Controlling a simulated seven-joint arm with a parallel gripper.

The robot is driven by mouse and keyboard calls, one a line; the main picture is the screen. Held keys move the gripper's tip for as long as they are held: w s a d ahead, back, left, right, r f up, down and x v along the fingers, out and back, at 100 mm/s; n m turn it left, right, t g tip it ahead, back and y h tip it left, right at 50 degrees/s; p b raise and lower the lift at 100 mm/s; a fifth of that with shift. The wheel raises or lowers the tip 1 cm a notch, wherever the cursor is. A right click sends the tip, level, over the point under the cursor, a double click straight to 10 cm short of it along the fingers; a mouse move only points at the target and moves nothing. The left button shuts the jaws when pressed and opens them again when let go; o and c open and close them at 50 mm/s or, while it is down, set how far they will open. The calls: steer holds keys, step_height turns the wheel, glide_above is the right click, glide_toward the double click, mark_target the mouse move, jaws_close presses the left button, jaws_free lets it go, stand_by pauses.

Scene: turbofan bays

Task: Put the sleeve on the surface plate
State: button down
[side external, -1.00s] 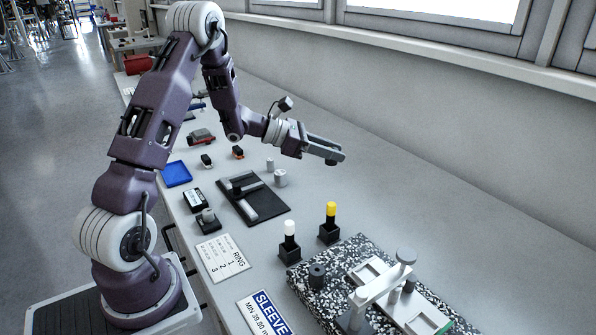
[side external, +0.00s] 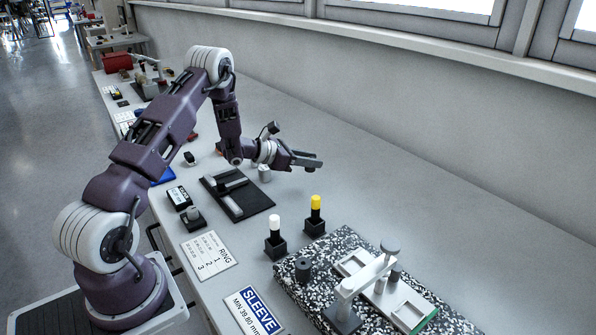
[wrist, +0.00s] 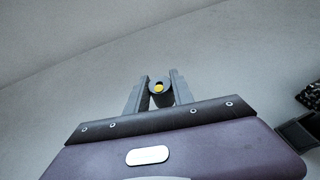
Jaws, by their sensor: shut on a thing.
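My gripper (side external: 308,163) is raised over the bench, past the black tray. In the wrist view my gripper (wrist: 158,92) is shut on a dark grey hollow cylinder, the sleeve (wrist: 159,100). Yellow shows in its bore. In the side view the sleeve is too small and dark to make out. The surface plate (side external: 349,238) is a black-and-white speckled slab at the lower right, apart from my gripper. A dark cylinder (side external: 303,268) with a hole stands at its left corner. A speckled edge (wrist: 313,94) shows at the right of the wrist view.
A grey fixture (side external: 365,282) with a raised bar and a light tray take up much of the plate. White-topped (side external: 275,230) and yellow-topped (side external: 316,208) plugs stand in black holders before it. A black tray (side external: 262,201), a RING card (side external: 209,257) and a SLEEVE sign (side external: 254,312) lie nearby.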

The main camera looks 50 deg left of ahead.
mark_target(310, 185)
step_height(310, 185, down, 5)
steer(key=shift+f, duration=0.15)
steer(key=shift+f, duration=0.15)
steer(key=c, duration=1.1)
jaws_free()
